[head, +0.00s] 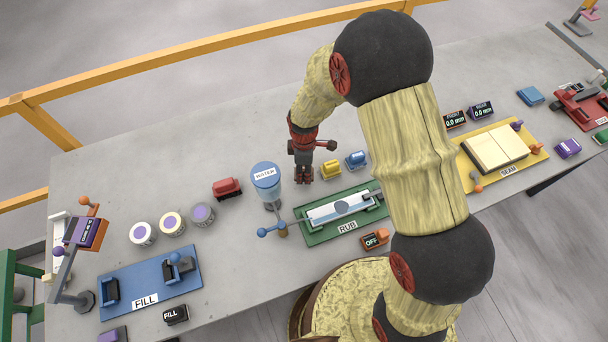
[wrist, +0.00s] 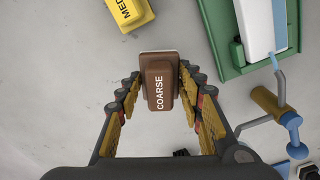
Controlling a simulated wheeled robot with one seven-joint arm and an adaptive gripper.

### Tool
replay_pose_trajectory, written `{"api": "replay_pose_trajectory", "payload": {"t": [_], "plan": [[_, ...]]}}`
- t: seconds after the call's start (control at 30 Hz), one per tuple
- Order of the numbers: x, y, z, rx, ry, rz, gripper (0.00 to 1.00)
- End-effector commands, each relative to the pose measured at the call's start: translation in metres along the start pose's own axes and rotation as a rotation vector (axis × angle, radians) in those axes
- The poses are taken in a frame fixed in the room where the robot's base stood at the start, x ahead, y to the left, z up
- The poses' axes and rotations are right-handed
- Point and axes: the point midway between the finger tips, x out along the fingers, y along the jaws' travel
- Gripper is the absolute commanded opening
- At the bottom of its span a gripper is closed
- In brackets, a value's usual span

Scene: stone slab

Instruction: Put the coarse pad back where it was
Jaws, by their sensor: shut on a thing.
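The coarse pad (wrist: 158,84) is a brown block with the word COARSE in white, seen between my fingertips in the wrist view. My gripper (wrist: 158,90) is shut on its sides. In the head view my gripper (head: 303,176) points down at the slab, just left of a yellow pad (head: 330,170). That yellow pad, lettered MED in part, also shows at the top of the wrist view (wrist: 128,10). In the head view the coarse pad is mostly hidden by the fingers. I cannot tell whether it touches the slab.
A blue pad (head: 356,160) lies right of the yellow one. The green RUB fixture (head: 318,236) stands in front, with a blue-knobbed crank (head: 264,232). The WATER cylinder (head: 267,184) and a red block (head: 227,188) are to the left. Slab behind my gripper is bare.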

Motion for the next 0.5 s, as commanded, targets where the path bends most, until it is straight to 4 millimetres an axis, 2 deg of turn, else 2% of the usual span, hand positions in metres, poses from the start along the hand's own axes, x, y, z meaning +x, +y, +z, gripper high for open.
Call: {"api": "replay_pose_trajectory", "payload": {"t": [0.1, 0.2, 0.5], "plan": [[0.019, -0.002, 0.001, 0.000, -0.002, -0.005, 0.10], [0.030, -0.001, 0.001, 0.000, -0.001, -0.003, 0.10], [0.032, -0.001, 0.000, 0.000, -0.001, -0.001, 0.10]]}}
